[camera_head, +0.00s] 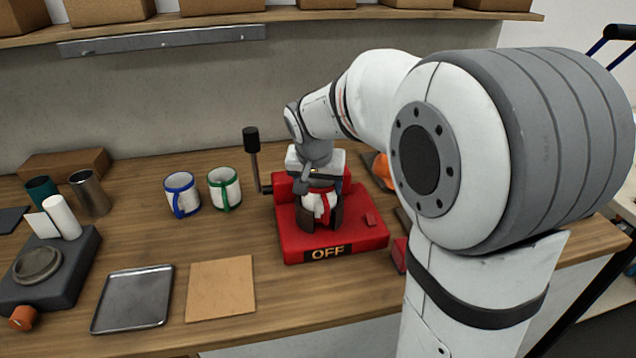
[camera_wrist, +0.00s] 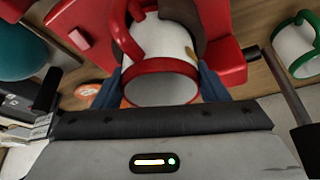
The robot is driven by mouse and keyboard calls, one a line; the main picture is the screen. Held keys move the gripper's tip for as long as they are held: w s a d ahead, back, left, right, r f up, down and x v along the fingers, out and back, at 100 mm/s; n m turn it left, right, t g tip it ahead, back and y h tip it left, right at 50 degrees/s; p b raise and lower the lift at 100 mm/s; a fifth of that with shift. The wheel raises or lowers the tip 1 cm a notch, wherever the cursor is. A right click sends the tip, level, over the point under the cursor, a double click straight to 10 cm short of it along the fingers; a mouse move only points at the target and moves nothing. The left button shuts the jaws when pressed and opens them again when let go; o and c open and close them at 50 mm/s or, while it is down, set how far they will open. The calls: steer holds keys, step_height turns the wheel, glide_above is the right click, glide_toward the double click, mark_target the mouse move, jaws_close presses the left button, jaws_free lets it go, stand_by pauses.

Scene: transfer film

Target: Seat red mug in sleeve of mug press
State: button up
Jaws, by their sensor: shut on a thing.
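The red mug (camera_wrist: 163,55), white with a red rim and red handle, is between my gripper's two blue fingers in the wrist view. My gripper (camera_wrist: 160,85) is shut on it. In the head view the red mug (camera_head: 318,204) is upright at the dark curved sleeve (camera_head: 336,217) of the red mug press (camera_head: 300,243). My gripper (camera_head: 316,180) reaches down from above and partly covers it. I cannot tell how deep the mug sits in the sleeve. The press shows an "OFF" label on its front, and its black-knobbed lever (camera_head: 252,150) stands upright at its left.
A blue-rimmed mug (camera_head: 182,196) and a green-rimmed mug (camera_head: 224,189) stand left of the press. A metal tray (camera_head: 133,299) and a tan square board (camera_head: 221,289) lie in front. A dark device (camera_head: 62,270) sits at far left. An orange item (camera_head: 383,171) is behind my arm.

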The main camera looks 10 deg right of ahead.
steer(key=shift+f+b, duration=0.9)
steer(key=shift+f, duration=0.15)
steer(key=o, duration=1.6)
steer(key=v, duration=0.8)
steer(key=s+f+n, duration=0.1)
steer(key=s+f, duration=0.2)
steer(key=s, duration=0.4)
steer(key=s+f+n+g+y, duration=0.1)
steer(key=s+f+n, duration=0.1)
steer(key=s, duration=0.5)
steer(key=s+d+f+n, duration=0.1)
steer(key=s+f, duration=0.3)
steer(key=s, duration=0.2)
steer(key=shift+s+d+n+y+p, duration=0.1)
steer(key=shift+s+n+y+p, duration=0.25)
steer(key=shift+s+n+y, duration=0.05)
